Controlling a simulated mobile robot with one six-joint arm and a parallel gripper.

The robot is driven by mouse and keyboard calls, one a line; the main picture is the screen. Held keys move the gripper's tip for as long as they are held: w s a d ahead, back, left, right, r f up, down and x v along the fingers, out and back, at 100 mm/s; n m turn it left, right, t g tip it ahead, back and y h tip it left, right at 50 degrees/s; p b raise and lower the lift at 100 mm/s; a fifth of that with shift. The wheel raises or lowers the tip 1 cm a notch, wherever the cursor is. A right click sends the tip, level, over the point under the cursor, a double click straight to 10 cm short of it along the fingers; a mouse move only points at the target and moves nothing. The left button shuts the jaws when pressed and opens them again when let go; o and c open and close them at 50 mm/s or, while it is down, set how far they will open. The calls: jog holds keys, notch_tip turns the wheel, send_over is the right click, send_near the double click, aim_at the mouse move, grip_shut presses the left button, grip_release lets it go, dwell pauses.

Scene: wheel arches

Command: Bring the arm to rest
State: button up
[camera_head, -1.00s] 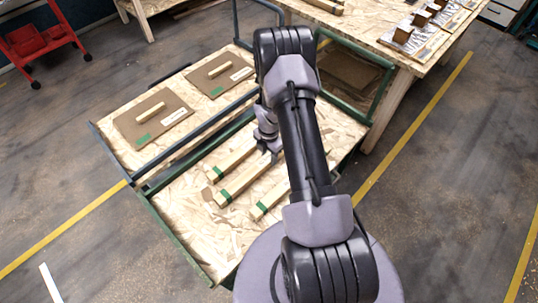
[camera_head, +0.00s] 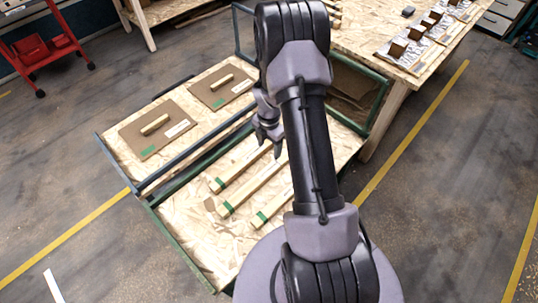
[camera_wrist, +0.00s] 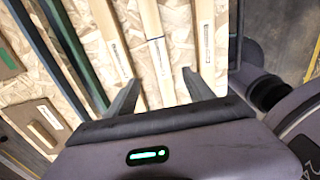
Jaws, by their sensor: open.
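My gripper (camera_head: 268,142) is in the upper middle of the head view, above the far end of the wooden bars, partly beside my dark arm links. In the wrist view my gripper (camera_wrist: 160,88) shows two dark fingers spread apart with nothing between them that they touch. Below it lie a left wooden bar (camera_head: 233,172), a middle wooden bar (camera_head: 245,193) and a right wooden bar (camera_head: 270,212), each with a green-marked end, on a chipboard surface (camera_head: 200,240). The bars also show beyond the fingers in the wrist view (camera_wrist: 157,50).
A second chipboard panel with two brown boards (camera_head: 158,130) (camera_head: 222,86) lies to the left, past green and blue-grey rails (camera_head: 195,150). A wooden table (camera_head: 365,40) with brown blocks stands at the back right. A red trolley (camera_head: 40,50) is far left. Open floor lies right.

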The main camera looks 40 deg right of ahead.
notch_tip(320, 180, up, 4)
jog(key=shift+f+p, duration=0.1)
jog(key=shift+p, duration=0.25)
jog(key=s+a+r+m+t+b, duration=0.1)
jog(key=a+r+m, duration=0.45)
jog(key=r, duration=0.45)
jog(key=s+a+r+m+t+b, duration=0.1)
jog(key=a+r+m+t, duration=0.1)
jog(key=a+r+m, duration=0.6)
jog(key=s+a+r+m+t+y, duration=0.1)
jog(key=s+a+r+m, duration=0.4)
jog(key=s, duration=0.3)
jog(key=s+a+r+m+t+y, duration=0.1)
jog(key=s+a+r+m, duration=0.4)
jog(key=s, duration=0.3)
jog(key=shift+s+a+r+t+b, duration=0.2)
jog(key=shift+a+r+t+b, duration=0.25)
jog(key=shift+a+r, duration=0.4)
jog(key=shift+m, duration=0.25)
